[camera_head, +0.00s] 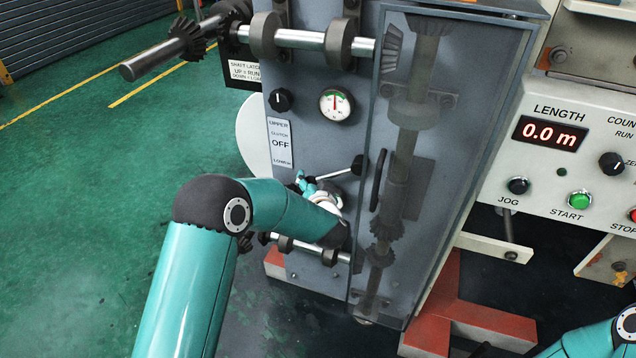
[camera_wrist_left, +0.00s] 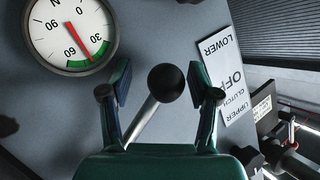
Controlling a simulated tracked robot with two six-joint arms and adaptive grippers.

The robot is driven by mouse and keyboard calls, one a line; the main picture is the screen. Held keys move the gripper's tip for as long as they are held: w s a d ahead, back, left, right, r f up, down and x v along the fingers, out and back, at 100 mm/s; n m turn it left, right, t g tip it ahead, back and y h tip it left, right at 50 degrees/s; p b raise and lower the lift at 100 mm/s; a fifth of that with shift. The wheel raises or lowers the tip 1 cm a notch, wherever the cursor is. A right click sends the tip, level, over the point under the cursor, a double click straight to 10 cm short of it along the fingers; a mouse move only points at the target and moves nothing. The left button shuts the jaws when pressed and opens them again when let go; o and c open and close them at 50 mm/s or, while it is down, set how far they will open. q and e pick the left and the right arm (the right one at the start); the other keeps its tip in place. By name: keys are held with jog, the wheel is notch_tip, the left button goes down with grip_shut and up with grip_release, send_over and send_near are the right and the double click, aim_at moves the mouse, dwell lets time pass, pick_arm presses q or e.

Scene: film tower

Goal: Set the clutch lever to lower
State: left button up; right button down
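The clutch lever is a thin metal rod (camera_head: 335,174) that slopes down and left from a dark pivot on the grey machine panel. In the left wrist view its black ball knob (camera_wrist_left: 167,82) sits between the fingers of my left gripper (camera_wrist_left: 162,88), with a gap visible on both sides. The gripper is open around the knob. In the head view my left gripper (camera_head: 308,184) is at the lever's outer end and hides the knob. The clutch label (camera_head: 281,143) reads UPPER, OFF, LOWER from top to bottom. It also shows upside down in the left wrist view (camera_wrist_left: 230,78).
A dial gauge (camera_head: 336,105) and black knob (camera_head: 281,100) are above the lever. A dark handle (camera_head: 378,180) is right of its pivot, by the covered gear shaft (camera_head: 400,160). A lower shaft (camera_head: 312,249) lies below my left wrist. Open green floor (camera_head: 90,190) is left.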

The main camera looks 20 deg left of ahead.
pick_arm(q)
jog(key=shift+s, duration=0.1)
jog(key=v, duration=1.1)
jog(key=shift+s+d+r, duration=0.15)
jog(key=shift+s+d, duration=0.05)
jog(key=shift+s, duration=0.1)
